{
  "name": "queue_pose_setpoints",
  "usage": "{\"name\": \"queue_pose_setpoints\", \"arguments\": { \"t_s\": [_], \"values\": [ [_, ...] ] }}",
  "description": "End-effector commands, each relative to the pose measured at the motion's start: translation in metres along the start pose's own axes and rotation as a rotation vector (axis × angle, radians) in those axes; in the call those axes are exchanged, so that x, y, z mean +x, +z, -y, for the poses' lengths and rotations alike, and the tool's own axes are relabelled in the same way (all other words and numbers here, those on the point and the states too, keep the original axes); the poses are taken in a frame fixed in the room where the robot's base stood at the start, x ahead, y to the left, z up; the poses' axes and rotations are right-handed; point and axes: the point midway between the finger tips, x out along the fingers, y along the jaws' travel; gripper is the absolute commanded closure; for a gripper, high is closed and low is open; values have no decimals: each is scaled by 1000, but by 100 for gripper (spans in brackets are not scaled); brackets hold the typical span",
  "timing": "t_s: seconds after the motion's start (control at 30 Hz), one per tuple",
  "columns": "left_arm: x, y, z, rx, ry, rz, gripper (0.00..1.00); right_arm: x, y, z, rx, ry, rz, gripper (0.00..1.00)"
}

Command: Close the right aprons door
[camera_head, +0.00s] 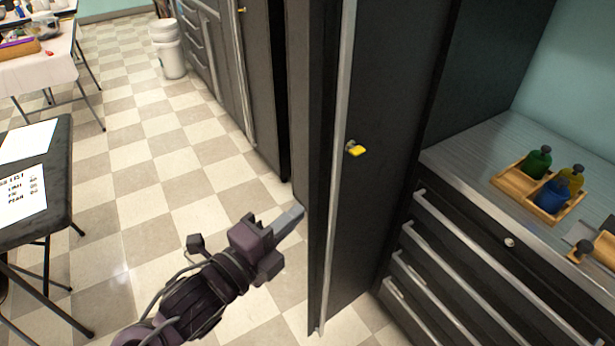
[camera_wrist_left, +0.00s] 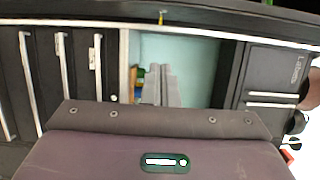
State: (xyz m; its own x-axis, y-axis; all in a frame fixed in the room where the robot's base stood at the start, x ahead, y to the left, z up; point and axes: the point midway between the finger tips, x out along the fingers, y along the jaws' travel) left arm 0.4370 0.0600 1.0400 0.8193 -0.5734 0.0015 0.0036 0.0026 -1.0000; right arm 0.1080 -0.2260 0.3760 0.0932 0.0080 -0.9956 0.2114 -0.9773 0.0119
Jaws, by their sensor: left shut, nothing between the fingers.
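A tall dark cabinet door (camera_head: 385,130) with a pale metal edge strip and a small yellow handle (camera_head: 355,149) stands right of centre in the head view. It looks swung out from the cabinet, though its exact angle is hard to tell. My left gripper (camera_head: 291,217) is just left of the door's lower part. Its fingers are shut and empty; I cannot tell whether they touch the door. In the left wrist view the closed fingers (camera_wrist_left: 160,86) point at a pale teal gap between dark panels. A small yellow piece (camera_wrist_left: 161,18) shows above them. My right gripper is not in view.
A drawer cabinet (camera_head: 480,270) on the right carries a wooden tray (camera_head: 512,179) of coloured bottles. More dark cabinets (camera_head: 225,60) and a white bucket (camera_head: 170,58) stand at the back. A dark folding table (camera_head: 58,160) is at left. Checkered floor (camera_head: 150,190) is clear between.

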Motion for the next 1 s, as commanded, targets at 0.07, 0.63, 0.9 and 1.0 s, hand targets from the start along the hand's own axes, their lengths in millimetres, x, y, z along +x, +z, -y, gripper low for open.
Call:
{"name": "queue_pose_setpoints", "arguments": {
  "t_s": [0.07, 0.63, 0.9, 1.0],
  "values": [
    [9, 1, 3, -3, -3, 3, 100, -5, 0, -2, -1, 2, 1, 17],
    [101, 22, 3, -1, 2, 2, 100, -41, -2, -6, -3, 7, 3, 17],
    [105, 39, 0, -3, 1, 1, 100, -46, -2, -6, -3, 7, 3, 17],
    [105, 40, 0, -4, 1, 1, 100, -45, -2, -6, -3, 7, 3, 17]
  ]
}}
